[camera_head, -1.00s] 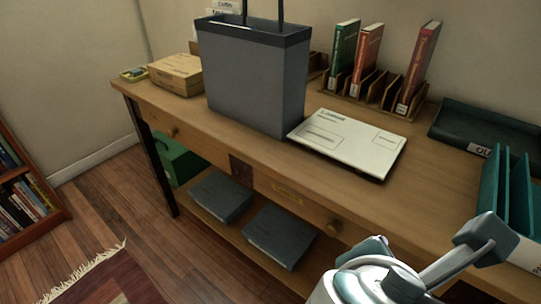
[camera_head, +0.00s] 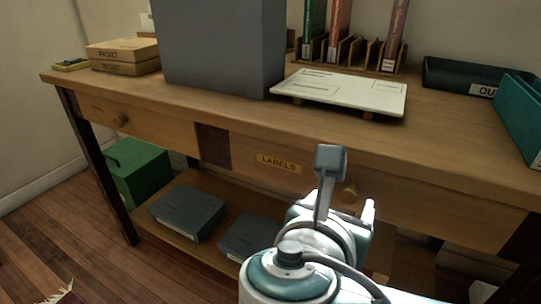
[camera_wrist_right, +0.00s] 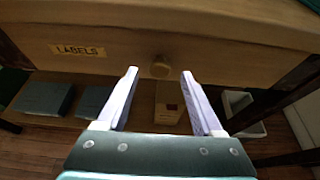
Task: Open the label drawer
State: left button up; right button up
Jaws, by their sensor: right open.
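The label drawer (camera_head: 262,178) is shut flush in the desk front, with a yellow "LABELS" plate (camera_head: 279,163) and a round wooden knob (camera_head: 348,191). In the right wrist view the plate (camera_wrist_right: 77,50) is at upper left and the knob (camera_wrist_right: 160,68) is near the middle. My right gripper (camera_wrist_right: 159,73) is open, its fingertips to either side of the knob in that picture; I cannot tell if they reach it. In the head view my right gripper (camera_head: 350,212) is just below the knob, its fingers mostly hidden by my wrist. My left gripper is not in view.
A second drawer with a knob (camera_head: 121,121) is at the left. The desk top (camera_head: 240,112) holds a grey bin (camera_head: 220,50), a white board (camera_head: 340,92), books and an "OUT" tray (camera_head: 460,78). Dark boxes (camera_head: 187,213) and a green box (camera_head: 138,172) are below.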

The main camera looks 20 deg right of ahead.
aim_at(348, 195)
jog(key=shift+b+x, duration=0.45)
jog(key=shift+x, duration=1.2)
jog(key=shift+c, duration=0.2)
grip_shut()
